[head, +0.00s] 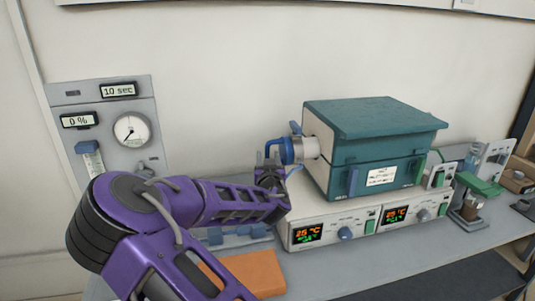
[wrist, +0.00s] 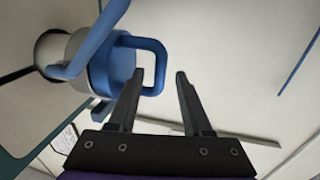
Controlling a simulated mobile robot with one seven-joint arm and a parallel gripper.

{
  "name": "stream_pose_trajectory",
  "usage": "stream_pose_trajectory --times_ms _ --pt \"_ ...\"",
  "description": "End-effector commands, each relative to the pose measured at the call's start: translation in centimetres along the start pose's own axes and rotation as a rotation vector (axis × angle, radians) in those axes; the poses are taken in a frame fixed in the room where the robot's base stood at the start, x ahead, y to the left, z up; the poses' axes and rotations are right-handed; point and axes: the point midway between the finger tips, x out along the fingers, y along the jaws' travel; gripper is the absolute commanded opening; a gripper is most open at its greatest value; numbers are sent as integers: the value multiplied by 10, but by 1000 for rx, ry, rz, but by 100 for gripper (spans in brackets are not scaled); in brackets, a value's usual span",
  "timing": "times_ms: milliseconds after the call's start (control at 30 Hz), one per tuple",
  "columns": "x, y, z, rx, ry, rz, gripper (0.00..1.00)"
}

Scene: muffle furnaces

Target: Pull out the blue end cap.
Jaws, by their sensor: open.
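The blue end cap (head: 287,150) closes the end of a light grey tube that sticks out of the left side of the teal furnace (head: 375,130). In the wrist view the cap (wrist: 121,64) has a blue loop handle (wrist: 161,57) pointing toward the right. My gripper (wrist: 160,74) is open, with nothing clamped. Its two dark fingertips lie on either side of the handle's outer bar in that picture; I cannot tell whether the bar is between them in depth. In the head view my gripper (head: 269,165) is just left of the cap, partly hiding its handle.
A blue lever (wrist: 94,38) rises beside the cap. The white control base (head: 330,225) with displays stands under the furnace. A grey gauge panel (head: 115,125) is on the left, and an orange block (head: 250,272) lies on the bench. A green-topped stand (head: 475,190) is on the right.

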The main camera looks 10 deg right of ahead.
Motion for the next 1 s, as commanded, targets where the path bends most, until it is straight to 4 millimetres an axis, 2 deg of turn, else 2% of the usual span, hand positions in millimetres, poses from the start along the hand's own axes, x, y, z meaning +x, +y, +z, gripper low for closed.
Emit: stream_pose_trajectory --times_ms 100,200,567,600,867,1000 --pt "17 1 0 -2 1 1 50" --pt "25 0 0 0 2 0 50" --pt "31 0 0 1 0 1 50" --pt "31 0 0 1 0 1 48" --pt "31 0 0 1 0 0 1" --pt "31 0 0 1 0 0 0"
